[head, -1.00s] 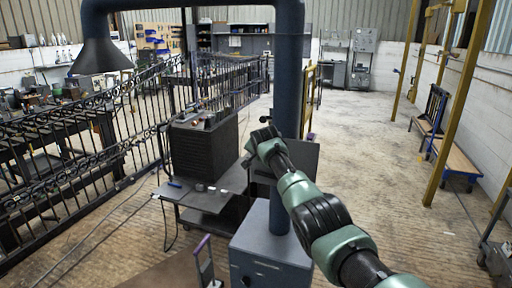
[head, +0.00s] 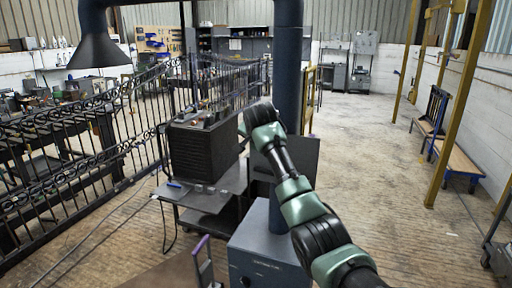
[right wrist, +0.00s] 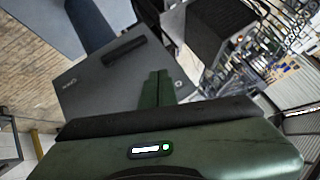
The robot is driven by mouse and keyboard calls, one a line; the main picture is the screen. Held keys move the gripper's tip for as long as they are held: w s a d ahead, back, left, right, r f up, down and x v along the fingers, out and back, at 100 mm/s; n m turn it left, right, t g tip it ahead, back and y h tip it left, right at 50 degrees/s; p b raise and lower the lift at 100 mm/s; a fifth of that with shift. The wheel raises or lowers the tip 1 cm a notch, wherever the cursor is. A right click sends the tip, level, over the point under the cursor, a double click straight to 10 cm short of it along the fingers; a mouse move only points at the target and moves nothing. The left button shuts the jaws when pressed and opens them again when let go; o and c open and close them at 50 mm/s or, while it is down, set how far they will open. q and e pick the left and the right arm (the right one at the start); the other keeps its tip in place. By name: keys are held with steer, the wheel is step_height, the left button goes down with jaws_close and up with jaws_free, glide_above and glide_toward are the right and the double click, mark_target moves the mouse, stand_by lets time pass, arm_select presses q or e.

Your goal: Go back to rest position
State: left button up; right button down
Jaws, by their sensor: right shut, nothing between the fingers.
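My right arm comes in from the lower right in the head view. Its wrist end (head: 263,118) is raised in front of the thick blue post (head: 287,60), and the fingers cannot be made out there. In the right wrist view my right gripper (right wrist: 155,88) shows two green fingers shut together with nothing between them. Behind them is a grey panel (right wrist: 105,90) with a black handle (right wrist: 125,51). I cannot tell how far the fingers are from it. My left gripper is in neither view.
A black ribbed machine (head: 203,150) stands on a grey cart (head: 215,190) left of my right arm. A blue-grey cabinet (head: 255,255) stands at the post's foot. A black iron gate (head: 70,180) is at left. The floor (head: 400,190) at right is mostly open.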

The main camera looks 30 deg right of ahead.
steer(key=s+a+f+n+g+y, duration=0.1)
steer(key=s+a+f+n, duration=0.15)
steer(key=f, duration=1.15)
steer(key=s+a+f+n+g, duration=0.15)
steer(key=s+f, duration=0.25)
steer(key=f, duration=1.1)
steer(key=s+a+f+n+g+y, duration=0.1)
steer(key=s+a+f+n, duration=0.2)
steer(key=f, duration=1.1)
steer(key=s+a+f+n+g+b, duration=0.1)
steer(key=s+a+f+n, duration=0.2)
steer(key=s+f, duration=1.5)
steer(key=s+a+f+n+g, duration=0.1)
steer(key=s+f, duration=0.5)
steer(key=s, duration=0.8)
steer(key=s+a+f+n+g+y, duration=0.1)
steer(key=s+a+f, duration=0.3)
steer(key=s, duration=1)
steer(key=s+a+f+n+g+y+b, duration=0.1)
steer(key=s+a+f+n, duration=0.1)
steer(key=s+f, duration=0.6)
steer(key=s, duration=0.7)
steer(key=shift+a+n+g, duration=0.3)
steer(key=shift+a+g, duration=0.05)
steer(key=shift+a, duration=0.05)
steer(key=c, duration=2.1)
jaws_free()
steer(key=shift+c, duration=0.2)
